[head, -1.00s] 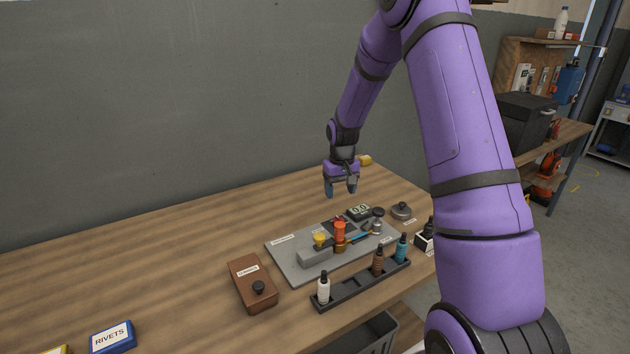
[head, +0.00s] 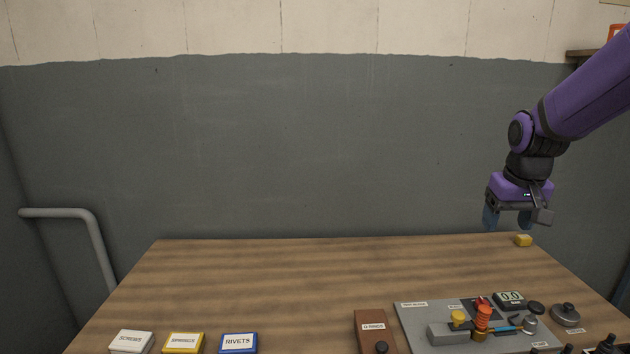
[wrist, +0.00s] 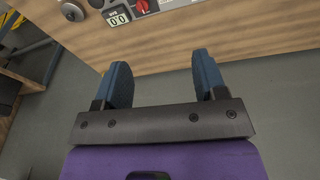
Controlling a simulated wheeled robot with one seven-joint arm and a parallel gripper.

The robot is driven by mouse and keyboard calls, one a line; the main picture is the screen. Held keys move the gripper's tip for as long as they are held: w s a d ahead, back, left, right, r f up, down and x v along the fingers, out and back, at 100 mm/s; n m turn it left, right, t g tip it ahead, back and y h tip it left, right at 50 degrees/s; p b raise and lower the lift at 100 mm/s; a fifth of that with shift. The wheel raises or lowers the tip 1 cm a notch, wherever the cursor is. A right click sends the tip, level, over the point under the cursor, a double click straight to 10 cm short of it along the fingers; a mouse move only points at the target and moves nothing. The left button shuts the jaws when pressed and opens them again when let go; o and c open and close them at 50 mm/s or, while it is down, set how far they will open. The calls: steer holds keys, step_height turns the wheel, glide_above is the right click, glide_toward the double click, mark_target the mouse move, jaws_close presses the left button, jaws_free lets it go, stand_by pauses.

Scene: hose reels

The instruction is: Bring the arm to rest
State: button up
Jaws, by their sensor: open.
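My gripper (head: 507,218) hangs above the far right part of the wooden table (head: 300,275), clear of its surface. In the wrist view its two blue fingers (wrist: 160,82) stand wide apart with nothing between them. My purple arm reaches in from the right edge of the head view. A small yellow block (head: 523,240) lies on the table just below and right of the gripper.
A grey board (head: 412,318) with a yellow knob, an orange piece and a digital display (head: 509,300) lies at front right. A brown box (head: 372,335) stands beside it. Boxes marked screws (head: 131,342), springs (head: 184,343) and rivets (head: 238,343) line the front left. The table's middle is clear.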

steer(key=s+a+r+t, duration=0.1)
steer(key=s+a+r, duration=0.2)
steer(key=s, duration=0.8)
steer(key=s+a+r+n+t, duration=0.1)
steer(key=s+a+r, duration=0.3)
steer(key=s, duration=0.8)
steer(key=shift+s+r+t+y, duration=0.15)
steer(key=shift+r+t+y, duration=0.15)
steer(key=shift+r+t, duration=0.25)
